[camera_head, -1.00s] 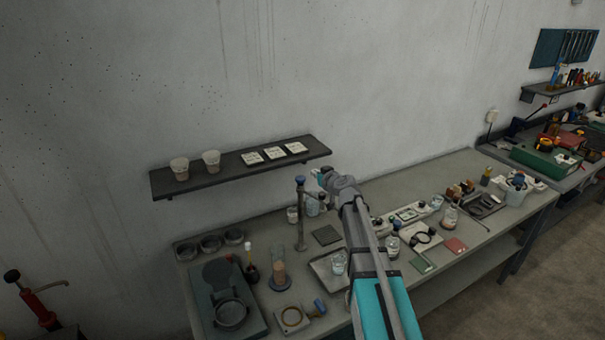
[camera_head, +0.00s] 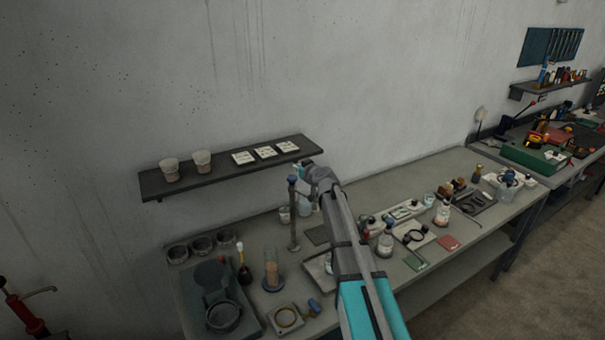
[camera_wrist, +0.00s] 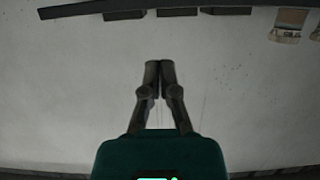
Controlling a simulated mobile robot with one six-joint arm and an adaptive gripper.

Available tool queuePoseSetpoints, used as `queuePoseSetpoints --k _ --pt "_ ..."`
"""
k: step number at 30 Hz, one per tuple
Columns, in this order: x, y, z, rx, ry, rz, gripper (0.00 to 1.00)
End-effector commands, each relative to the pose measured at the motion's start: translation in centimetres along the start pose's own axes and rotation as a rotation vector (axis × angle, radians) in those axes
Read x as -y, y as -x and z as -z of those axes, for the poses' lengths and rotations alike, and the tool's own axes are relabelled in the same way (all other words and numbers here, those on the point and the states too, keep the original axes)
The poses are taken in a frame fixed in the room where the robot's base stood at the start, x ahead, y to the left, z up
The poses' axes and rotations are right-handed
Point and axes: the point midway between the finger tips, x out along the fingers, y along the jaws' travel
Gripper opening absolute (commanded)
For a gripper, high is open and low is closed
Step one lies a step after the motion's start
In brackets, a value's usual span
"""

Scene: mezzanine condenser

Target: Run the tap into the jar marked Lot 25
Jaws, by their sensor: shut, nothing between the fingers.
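The tap is probably the grey upright post (camera_head: 294,222) with a blue top, standing towards the back of the bench left of my arm. My gripper (camera_wrist: 159,66) is shut and empty in the wrist view, with the pale wall behind it. In the head view its end (camera_head: 304,169) is small and partly hidden, close to the top of the post; I cannot tell whether they touch. A jar (camera_head: 385,243) stands right of my arm, and another (camera_head: 442,214) stands farther right. No lot marking can be read. A glass in the tray is mostly hidden behind my arm.
A dark wall shelf (camera_head: 225,177) with two cups and several white tiles is above the post. The grey bench (camera_head: 415,184) is crowded in front. A tall glass cylinder (camera_head: 271,272) and a dark device (camera_head: 205,285) stand at the left.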

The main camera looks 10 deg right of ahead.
Motion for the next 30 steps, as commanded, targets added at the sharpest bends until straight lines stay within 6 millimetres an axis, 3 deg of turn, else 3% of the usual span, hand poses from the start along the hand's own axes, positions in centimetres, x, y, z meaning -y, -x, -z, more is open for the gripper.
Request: queuePoseSetpoints --k 1,6,18,30 --pt "-0.1 -1.2 -0.1 0.000 0.001 0.001 0.00" --pt "0.0 -3.6 -0.3 -0.001 0.001 0.000 0.00" --pt "0.0 -3.8 -3.3 0.000 0.000 -0.001 0.00" --pt "0.0 -3.9 -3.9 0.000 0.000 -0.001 0.00"
